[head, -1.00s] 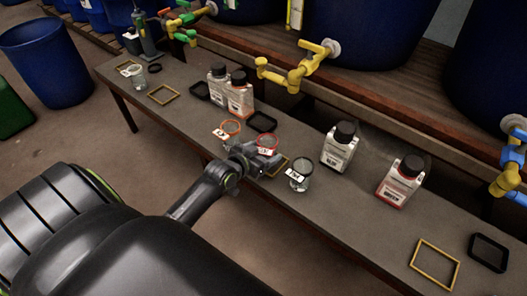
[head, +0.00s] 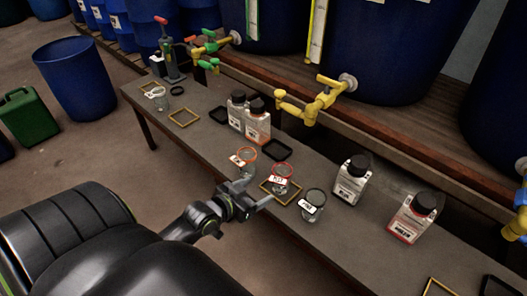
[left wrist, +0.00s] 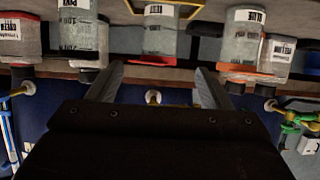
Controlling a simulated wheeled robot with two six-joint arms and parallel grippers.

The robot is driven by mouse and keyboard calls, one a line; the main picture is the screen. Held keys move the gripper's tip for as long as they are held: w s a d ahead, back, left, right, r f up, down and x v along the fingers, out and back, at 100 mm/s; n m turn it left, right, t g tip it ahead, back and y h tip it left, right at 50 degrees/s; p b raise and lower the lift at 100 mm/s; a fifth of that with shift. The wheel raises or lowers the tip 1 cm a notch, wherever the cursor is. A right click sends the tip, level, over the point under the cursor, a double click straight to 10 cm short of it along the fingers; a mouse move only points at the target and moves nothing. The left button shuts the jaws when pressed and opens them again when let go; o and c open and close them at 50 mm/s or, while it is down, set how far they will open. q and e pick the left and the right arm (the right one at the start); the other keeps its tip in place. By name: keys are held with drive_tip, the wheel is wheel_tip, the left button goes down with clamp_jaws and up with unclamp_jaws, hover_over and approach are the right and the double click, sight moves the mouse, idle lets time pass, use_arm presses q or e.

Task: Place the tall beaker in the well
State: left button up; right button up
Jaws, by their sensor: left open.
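A clear beaker with a red rim (head: 281,184) stands upright within a yellow square frame (head: 267,187) on the bench, and I take it for the tall beaker, though its label is too small to read. In the left wrist view, which is upside down, the red-rimmed beaker (left wrist: 160,35) is ahead between my finger lines, clear of the tips. My left gripper (head: 258,191) is open and empty, just in front of the beaker and apart from it. The left wrist view shows both fingers (left wrist: 159,70) spread. My right gripper is not in view.
An orange-rimmed beaker (head: 246,166) and a grey-rimmed beaker (head: 313,208) stand close on either side. Black-capped bottles (head: 351,184) stand behind, with empty black frames (head: 277,150) near. Yellow taps (head: 312,103) overhang the back. An empty yellow frame (head: 184,118) lies to the left.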

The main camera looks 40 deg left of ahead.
use_arm(q)
drive_tip(key=s+d+f+n+g, duration=0.1)
drive_tip(key=s+d+f+g, duration=0.2)
drive_tip(key=s+f+g, duration=0.3)
drive_tip(key=s+d+f+n+g+y, duration=0.1)
drive_tip(key=s+d+f+g, duration=0.3)
drive_tip(key=s+f, duration=0.6)
drive_tip(key=s+g, duration=0.2)
drive_tip(key=s, duration=0.5)
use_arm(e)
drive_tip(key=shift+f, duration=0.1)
use_arm(q)
drive_tip(key=shift+f, duration=0.1)
drive_tip(key=shift+p, duration=0.5)
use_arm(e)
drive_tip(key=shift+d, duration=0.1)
